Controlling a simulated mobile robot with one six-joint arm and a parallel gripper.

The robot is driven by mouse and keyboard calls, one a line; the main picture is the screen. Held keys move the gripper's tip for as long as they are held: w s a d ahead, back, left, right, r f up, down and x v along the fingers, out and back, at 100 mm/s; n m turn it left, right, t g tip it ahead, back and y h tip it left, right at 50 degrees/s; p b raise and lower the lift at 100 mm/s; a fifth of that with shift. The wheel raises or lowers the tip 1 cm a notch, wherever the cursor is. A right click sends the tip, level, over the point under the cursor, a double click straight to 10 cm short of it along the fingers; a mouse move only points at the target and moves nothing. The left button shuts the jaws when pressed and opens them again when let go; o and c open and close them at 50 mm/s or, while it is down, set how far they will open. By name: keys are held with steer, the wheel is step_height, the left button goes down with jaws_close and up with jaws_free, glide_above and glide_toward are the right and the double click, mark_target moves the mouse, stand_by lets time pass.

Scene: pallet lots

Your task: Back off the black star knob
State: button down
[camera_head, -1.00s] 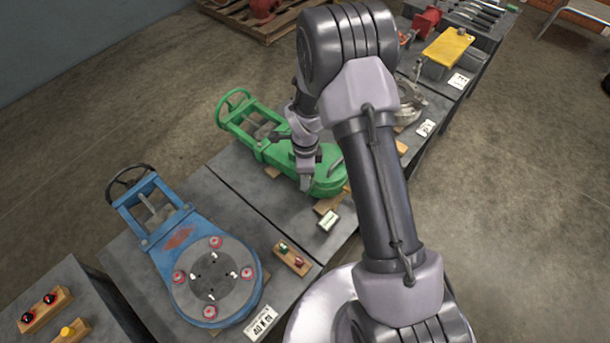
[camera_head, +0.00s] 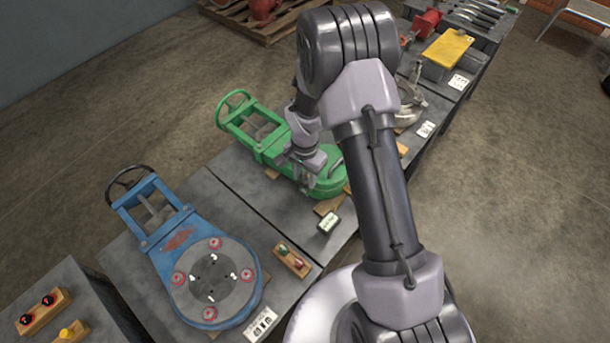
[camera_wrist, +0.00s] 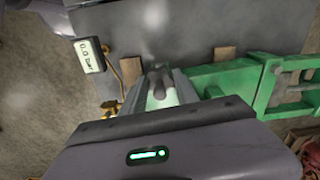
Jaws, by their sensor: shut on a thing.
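My gripper (camera_wrist: 163,84) is shut on a small dark knob (camera_wrist: 157,86), which shows between the two grey fingers in the wrist view. I cannot make out its star shape. The knob sits over the green valve body (camera_wrist: 233,107). In the head view my gripper (camera_head: 313,180) points down at the near end of the same green valve (camera_head: 334,190), and the knob is hidden there by my gripper and wrist.
A small display reading 0.0 bar (camera_wrist: 89,55) stands beside the green valve. A blue valve (camera_head: 165,262) with a round flange lies on the bench at left. More benches continue at upper right.

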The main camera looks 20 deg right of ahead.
steer(key=n, duration=0.7)
steer(key=shift+p, duration=0.4)
steer(key=n, duration=0.4)
steer(key=shift+p, duration=0.3)
steer(key=n+p, duration=0.1)
steer(key=n, duration=0.3)
steer(key=n+p, duration=0.1)
steer(key=n, duration=0.4)
steer(key=shift+n, duration=0.4)
steer(key=shift+n+p, duration=0.45)
steer(key=shift+n, duration=1.85)
steer(key=c, duration=0.9)
jaws_free()
